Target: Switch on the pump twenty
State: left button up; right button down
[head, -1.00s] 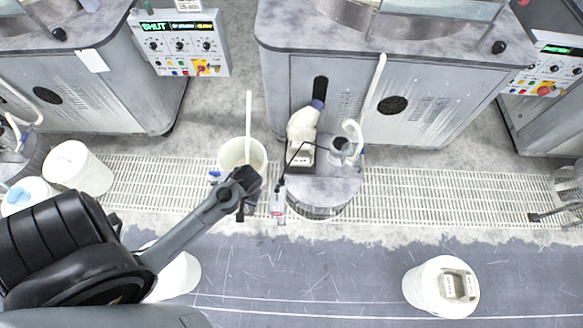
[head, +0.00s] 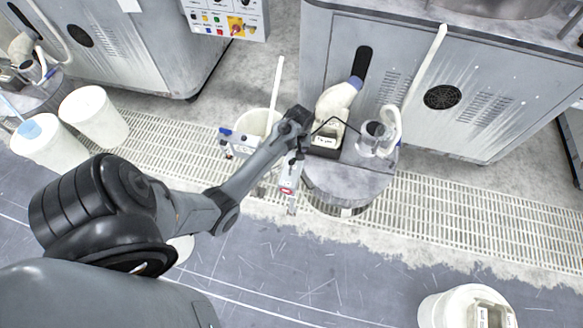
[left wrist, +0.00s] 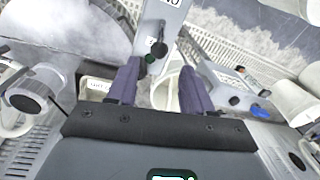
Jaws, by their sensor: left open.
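A narrow grey switch box (left wrist: 165,22) shows in the left wrist view. It has a black toggle (left wrist: 158,48) and a label cut off by the top edge, of which only the last digit, a zero, is clear. My right gripper is out of view.
A second switch box (left wrist: 232,85) with a black knob sits right of my fingers. A white bucket (head: 258,122) with a stick stands behind my gripper. A white bottle (head: 335,105) and hose (head: 392,125) are on the pump stand. More buckets stand left (head: 93,115) and lower right (head: 465,308).

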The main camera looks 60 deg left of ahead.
aim_at(292, 162)
pick_arm(q)
jog(key=f+b, duration=0.1)
jog(key=f, duration=0.2)
jog(key=f+b, duration=0.1)
jog(key=f, duration=0.2)
jog(key=f+b, duration=0.1)
jog(key=f, duration=0.3)
jog(key=shift+s+a+f, duration=0.1)
jog(key=shift+s+a, duration=0.15)
jog(key=shift+s, duration=0.15)
jog(key=shift+c, duration=0.5)
grip_shut()
